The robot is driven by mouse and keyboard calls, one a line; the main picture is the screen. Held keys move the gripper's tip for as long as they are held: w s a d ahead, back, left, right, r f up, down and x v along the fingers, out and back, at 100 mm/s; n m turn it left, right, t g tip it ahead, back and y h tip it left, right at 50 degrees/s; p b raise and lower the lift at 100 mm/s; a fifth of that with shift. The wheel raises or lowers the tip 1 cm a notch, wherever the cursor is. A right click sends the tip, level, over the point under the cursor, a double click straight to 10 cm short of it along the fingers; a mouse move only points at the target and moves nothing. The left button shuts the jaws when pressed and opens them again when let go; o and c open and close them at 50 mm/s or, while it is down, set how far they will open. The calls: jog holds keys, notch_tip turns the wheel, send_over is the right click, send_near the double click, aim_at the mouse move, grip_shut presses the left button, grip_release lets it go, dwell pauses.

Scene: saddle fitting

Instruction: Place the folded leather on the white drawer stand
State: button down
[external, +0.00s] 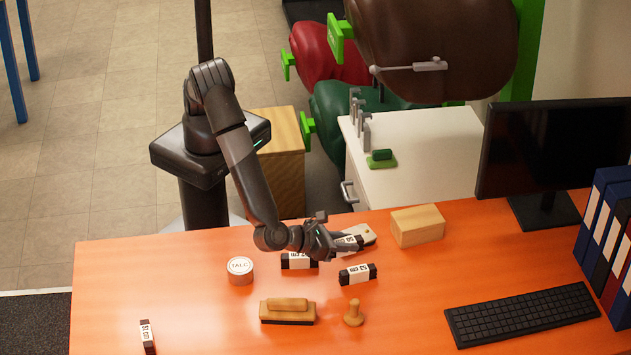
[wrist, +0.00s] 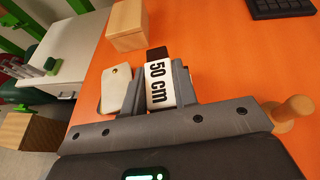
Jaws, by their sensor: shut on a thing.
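My gripper (wrist: 168,88) is shut on a dark folded leather with a white "50 cm" label (wrist: 161,84). I cannot tell whether the leather touches the desk. The white drawer stand (external: 420,160) is behind the desk, with a handle on its front and a green-based object and grey upright pieces on top. It also shows at the left of the wrist view (wrist: 62,72).
A pale flat piece with a hole (wrist: 115,90) lies beside the held leather. A wooden block (external: 418,226), more labelled dark pieces (external: 358,274), a talc tin (external: 240,270), a brush (external: 288,312) and a wooden knob (external: 354,313) are on the desk. A monitor (external: 555,150) stands right.

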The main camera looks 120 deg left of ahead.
jog(key=shift+n+g+y, duration=0.4)
jog(key=shift+n+g, duration=0.3)
jog(key=w+a, duration=0.2)
jog(key=a, duration=0.7)
jog(key=w+a, duration=0.3)
jog(key=a, duration=0.6)
jog(key=w+a, duration=0.2)
jog(key=a, duration=0.7)
jog(key=shift+w+a+f, duration=0.15)
jog(key=shift+f, duration=0.1)
jog(key=s+a+f+n+g, duration=0.1)
jog(key=s+a+f+g, duration=0.15)
jog(key=a, duration=0.75)
jog(key=s+a+f+n+g+y, duration=0.1)
jog(key=s+a+f+n, duration=0.15)
jog(key=a, duration=0.85)
jog(key=s+a+f+n+g, duration=0.15)
jog(key=s+a, duration=0.25)
jog(key=a, duration=0.6)
jog(key=n+g, duration=0.5)
jog(key=g, duration=0.1)
send_over(397, 134)
notch_tip(397, 134, down, 9)
notch_tip(397, 134, down, 3)
jog(key=shift+s+a+f+g, duration=0.1)
jog(key=shift+s+f+g, duration=0.05)
jog(key=shift+g, duration=0.25)
notch_tip(397, 134, down, 4)
jog(key=shift+f, duration=0.25)
